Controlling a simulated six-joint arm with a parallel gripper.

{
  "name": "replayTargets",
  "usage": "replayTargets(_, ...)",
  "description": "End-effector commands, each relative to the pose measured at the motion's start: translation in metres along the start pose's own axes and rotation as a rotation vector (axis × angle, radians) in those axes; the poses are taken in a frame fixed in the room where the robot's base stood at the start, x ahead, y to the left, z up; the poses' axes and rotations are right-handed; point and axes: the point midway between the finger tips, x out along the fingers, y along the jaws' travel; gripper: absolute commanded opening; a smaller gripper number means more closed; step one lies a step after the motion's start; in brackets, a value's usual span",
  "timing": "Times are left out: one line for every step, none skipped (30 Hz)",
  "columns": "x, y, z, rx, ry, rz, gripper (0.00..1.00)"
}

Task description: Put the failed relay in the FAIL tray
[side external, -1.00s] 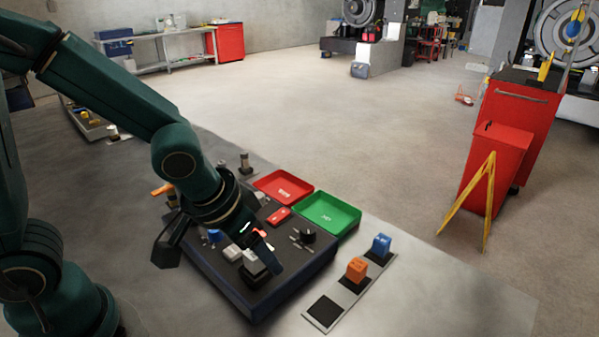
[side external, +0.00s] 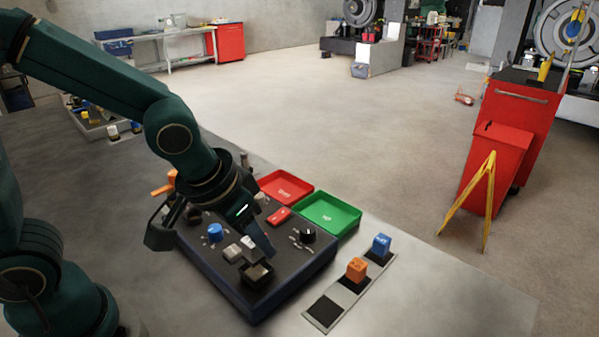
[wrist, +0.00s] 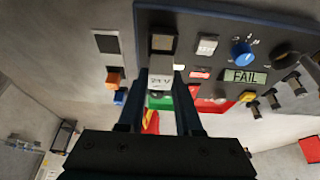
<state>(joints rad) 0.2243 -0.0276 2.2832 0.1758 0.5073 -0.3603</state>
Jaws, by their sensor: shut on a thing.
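My gripper (side external: 256,240) is shut on a pale grey relay (wrist: 161,82), gripped between both fingers in the wrist view. The relay is held just above the dark test panel (side external: 215,273), close to a square socket (wrist: 162,42) that looks empty. The socket also shows in the side view (side external: 257,274). The red tray (side external: 285,187) and the green tray (side external: 328,213) lie behind the panel; their lettering is too small to read. The panel's display (wrist: 245,76) reads FAIL.
An orange block (side external: 356,270) and a blue block (side external: 381,245) stand on a strip with dark squares, right of the panel. A blue knob (side external: 215,232), a black knob (side external: 307,234) and a pale button (side external: 233,253) rise from the panel. The bench right of the strip is clear.

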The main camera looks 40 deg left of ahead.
Motion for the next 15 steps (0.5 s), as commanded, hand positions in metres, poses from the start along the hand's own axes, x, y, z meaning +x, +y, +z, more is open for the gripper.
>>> replayTargets(-0.007,0.000,-0.005,-0.002,0.008,0.001,0.00)
replayTargets(-0.012,0.000,-0.006,-0.001,0.008,0.002,0.00)
replayTargets(-0.017,-0.002,-0.008,-0.004,0.006,0.001,0.00)
replayTargets(-0.019,-0.008,-0.007,-0.009,0.004,-0.002,0.00)
replayTargets(-0.021,-0.013,-0.007,-0.012,0.002,-0.003,0.00)
replayTargets(-0.025,-0.018,-0.007,-0.012,0.003,-0.003,0.00)
replayTargets(-0.028,-0.023,-0.007,-0.011,0.005,-0.003,0.00)
replayTargets(-0.031,-0.027,-0.006,-0.012,0.004,-0.002,0.00)
replayTargets(-0.034,-0.033,-0.007,-0.012,0.003,-0.004,0.00)
replayTargets(-0.037,-0.037,-0.007,-0.013,0.002,-0.004,0.00)
replayTargets(-0.040,-0.042,-0.007,-0.014,0.003,-0.004,0.00)
replayTargets(-0.044,-0.048,-0.007,-0.013,0.004,-0.004,0.00)
replayTargets(-0.047,-0.052,-0.007,-0.015,0.004,-0.004,0.00)
replayTargets(-0.050,-0.057,-0.007,-0.015,0.003,-0.005,0.00)
replayTargets(-0.054,-0.063,-0.007,-0.016,0.003,-0.006,0.00)
